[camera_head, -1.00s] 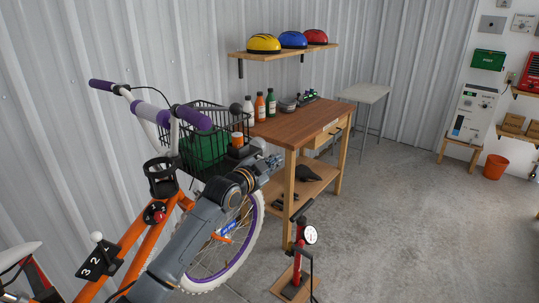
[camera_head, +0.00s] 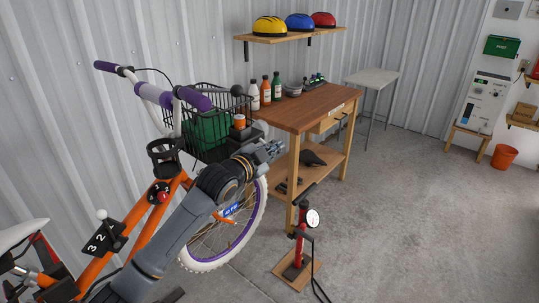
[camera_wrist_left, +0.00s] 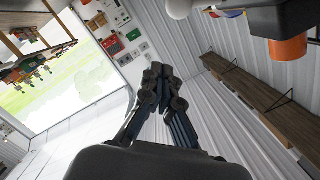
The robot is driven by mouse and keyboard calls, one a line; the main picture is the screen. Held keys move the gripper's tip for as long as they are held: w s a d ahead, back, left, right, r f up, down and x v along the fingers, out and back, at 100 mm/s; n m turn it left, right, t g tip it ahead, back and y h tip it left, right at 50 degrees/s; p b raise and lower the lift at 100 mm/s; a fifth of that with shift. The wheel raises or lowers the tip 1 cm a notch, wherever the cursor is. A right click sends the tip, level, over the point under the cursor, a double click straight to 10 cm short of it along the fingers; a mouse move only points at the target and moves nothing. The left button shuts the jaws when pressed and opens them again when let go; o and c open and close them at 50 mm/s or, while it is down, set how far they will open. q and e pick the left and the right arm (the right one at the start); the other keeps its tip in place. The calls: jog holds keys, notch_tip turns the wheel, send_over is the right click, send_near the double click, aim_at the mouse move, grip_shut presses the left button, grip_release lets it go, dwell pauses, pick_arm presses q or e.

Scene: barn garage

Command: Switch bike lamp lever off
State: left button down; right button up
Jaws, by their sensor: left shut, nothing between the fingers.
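The bike lamp is a dark box with an orange round part (camera_head: 239,121), in front of the wire basket; in the left wrist view its orange part (camera_wrist_left: 288,48) is at the upper right. A pale ball-ended knob (camera_wrist_left: 178,8), perhaps the lamp lever, shows at the top edge there, beside the dark housing. I cannot make out this knob in the head view, so the lever's position is unclear. My left gripper (camera_head: 277,147) is shut and empty, to the right of and a little below the lamp; its fingers (camera_wrist_left: 157,72) point away from the wrist camera. My right gripper is not in view.
The orange bike (camera_head: 150,223) carries a white-knobbed numbered lever (camera_head: 102,215) and a red-buttoned part (camera_head: 159,193). A red floor pump (camera_head: 300,245) stands in front. Open floor lies right.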

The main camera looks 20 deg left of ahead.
pick_arm(q)
jog(key=v, duration=0.3)
jog(key=shift+s+b, duration=0.35)
jog(key=shift+s, duration=0.05)
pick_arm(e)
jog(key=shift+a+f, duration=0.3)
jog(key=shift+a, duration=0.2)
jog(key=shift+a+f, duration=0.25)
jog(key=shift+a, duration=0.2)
pick_arm(q)
jog(key=shift+a, duration=0.1)
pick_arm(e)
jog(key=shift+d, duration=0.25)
